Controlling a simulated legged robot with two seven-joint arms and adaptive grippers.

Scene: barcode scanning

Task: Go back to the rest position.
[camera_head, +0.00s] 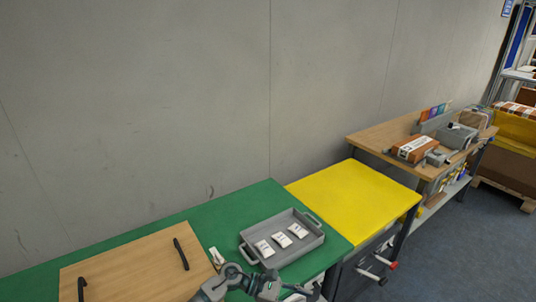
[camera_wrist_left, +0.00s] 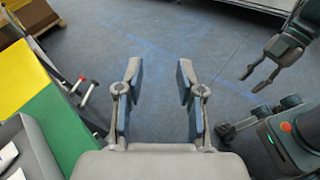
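My left gripper (camera_wrist_left: 158,72) is open in the left wrist view. Its two fingers stand apart with only blue-grey floor between them, and it holds nothing. My right gripper (camera_wrist_left: 256,70) shows at the upper right of that view, with its fingers apart over the floor and nothing between them. Grey arm parts of mine show at the bottom edge of the head view, just in front of the grey tray (camera_head: 250,259); fingertips cannot be made out clearly there. The tray holds three white packets (camera_head: 282,240). Its side also shows at the left of the left wrist view (camera_wrist_left: 42,150).
The tray stands on a green table (camera_head: 180,222), beside a wooden board (camera_head: 140,268) with two black handles. A small white item (camera_head: 217,256) lies between them. A yellow surface (camera_head: 350,193) adjoins on the right. Beyond is a wooden workbench (camera_head: 385,135) with a brown box (camera_head: 413,148).

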